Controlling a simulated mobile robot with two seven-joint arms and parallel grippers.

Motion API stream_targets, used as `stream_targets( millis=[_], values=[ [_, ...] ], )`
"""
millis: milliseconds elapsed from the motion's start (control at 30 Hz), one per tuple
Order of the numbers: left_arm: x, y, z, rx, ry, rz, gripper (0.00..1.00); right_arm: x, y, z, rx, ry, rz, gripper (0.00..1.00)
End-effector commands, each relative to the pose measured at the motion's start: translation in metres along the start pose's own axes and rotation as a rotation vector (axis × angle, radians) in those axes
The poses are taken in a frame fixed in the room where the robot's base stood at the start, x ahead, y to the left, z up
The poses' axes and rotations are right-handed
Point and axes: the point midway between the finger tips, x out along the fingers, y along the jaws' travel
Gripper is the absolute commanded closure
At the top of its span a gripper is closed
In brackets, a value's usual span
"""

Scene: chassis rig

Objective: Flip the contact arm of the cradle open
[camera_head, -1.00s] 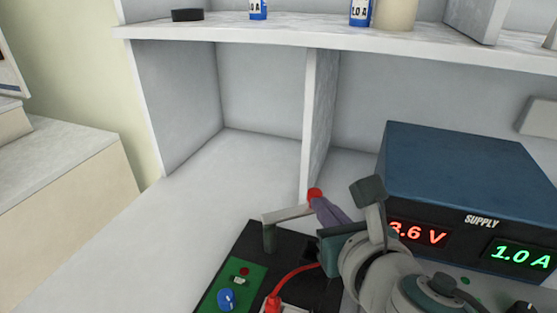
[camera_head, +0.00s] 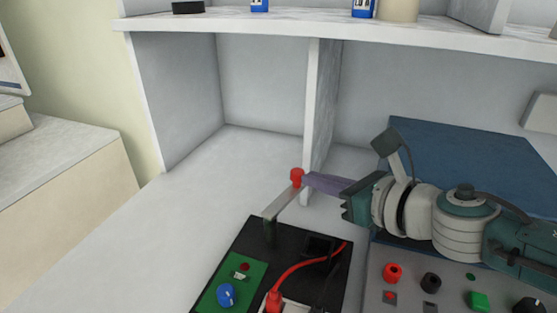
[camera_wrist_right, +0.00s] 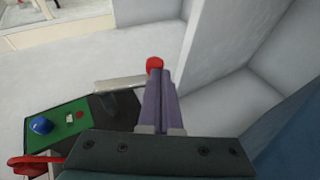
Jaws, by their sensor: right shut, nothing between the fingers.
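The contact arm (camera_head: 284,201) is a pale metal bar with a red knob (camera_head: 297,176) on its end. It slants up from a short post (camera_head: 269,231) on the black base (camera_head: 245,243); its knob stands above the base. My right gripper (camera_head: 307,182) is shut and empty, its purple fingers pointing left with their tips right beside the knob. In the right wrist view the knob (camera_wrist_right: 154,65) shows just beyond the fingertips (camera_wrist_right: 156,78) and the bar (camera_wrist_right: 122,83) to their left; I cannot tell whether they touch. My left gripper is out of view.
The blue power supply (camera_head: 480,165) stands behind my right arm. A red lead (camera_head: 300,264) crosses the base beside a green board with a blue knob (camera_head: 226,295). An upright divider (camera_head: 312,120) under the shelf is behind the knob. The bench to the left is clear.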

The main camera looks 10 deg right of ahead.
Motion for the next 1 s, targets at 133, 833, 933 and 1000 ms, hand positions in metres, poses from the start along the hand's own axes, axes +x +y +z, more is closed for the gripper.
stream_targets(
  millis=[133, 833, 933, 1000],
  values=[
    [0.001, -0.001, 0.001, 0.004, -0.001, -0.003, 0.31, 0.002, 0.000, 0.001, 0.001, 0.000, -0.001, 1.00],
    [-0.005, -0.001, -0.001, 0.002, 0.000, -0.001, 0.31, -0.007, 0.013, -0.002, 0.000, -0.001, -0.001, 1.00],
    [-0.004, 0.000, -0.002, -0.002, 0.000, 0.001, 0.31, -0.007, 0.013, -0.002, 0.000, -0.001, -0.001, 1.00],
    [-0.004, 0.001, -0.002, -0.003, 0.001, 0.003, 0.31, -0.007, 0.013, -0.002, 0.000, -0.001, -0.001, 1.00]
  ],
)
